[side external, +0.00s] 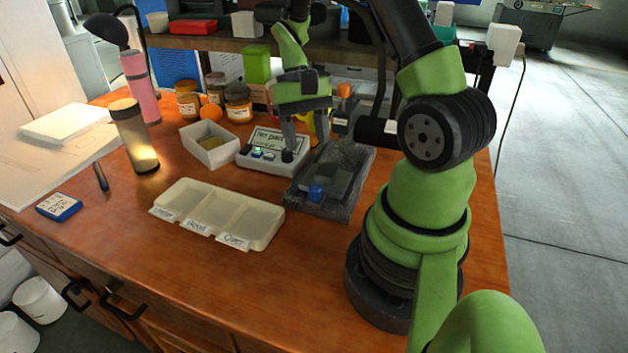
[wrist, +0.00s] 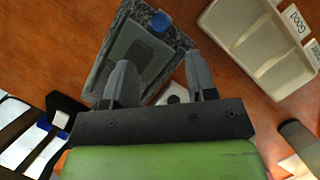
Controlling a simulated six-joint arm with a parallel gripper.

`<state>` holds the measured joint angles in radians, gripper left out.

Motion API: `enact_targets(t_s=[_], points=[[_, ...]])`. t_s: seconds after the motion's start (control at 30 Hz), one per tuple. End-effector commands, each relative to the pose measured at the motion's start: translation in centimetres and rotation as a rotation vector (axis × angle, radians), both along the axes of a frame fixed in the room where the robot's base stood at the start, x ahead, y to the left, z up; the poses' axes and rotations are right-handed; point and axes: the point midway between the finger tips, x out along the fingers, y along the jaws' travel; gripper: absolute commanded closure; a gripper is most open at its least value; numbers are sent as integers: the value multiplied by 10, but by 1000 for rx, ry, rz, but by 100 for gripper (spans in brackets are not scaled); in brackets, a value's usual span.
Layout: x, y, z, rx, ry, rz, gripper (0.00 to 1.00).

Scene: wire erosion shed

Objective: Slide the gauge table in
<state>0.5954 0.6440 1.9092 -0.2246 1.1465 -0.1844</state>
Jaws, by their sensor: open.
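The gauge table, a flat grey plate (side external: 340,178) with a blue knob (side external: 316,192) at its near end, lies on a dark mottled stone base (side external: 345,212). In the wrist view the plate (wrist: 138,55), the blue knob (wrist: 160,22) and the base (wrist: 103,72) show beyond the fingers. My gripper (side external: 305,145) is open and empty, with its fingers pointing down above the rear left side of the base, behind the knob. In the wrist view the open fingers (wrist: 162,82) are apart, and the left one overlaps the plate. I cannot tell the exact height of the fingertips.
A white readout box (side external: 270,160) sits just left of the base. A white bin (side external: 212,157) and a three-part labelled tray (side external: 262,232) stand farther left. Jars (side external: 239,108) and a glowing lamp (side external: 135,145) stand beyond. The bench (side external: 270,290) in front is clear.

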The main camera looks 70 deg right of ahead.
Motion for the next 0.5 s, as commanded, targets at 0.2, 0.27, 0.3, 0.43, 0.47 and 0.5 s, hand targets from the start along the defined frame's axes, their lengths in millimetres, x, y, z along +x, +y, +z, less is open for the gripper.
enact_targets(t_s=[0.2,0.27,0.3,0.43,0.47,0.5], points=[[-12,12,-35,4,6,3,48],[-14,15,-46,3,7,2,48],[-16,17,-52,4,6,1,48],[-21,22,-69,2,4,2,48],[-22,22,-72,2,3,1,48],[-23,23,-75,1,2,1,48]])
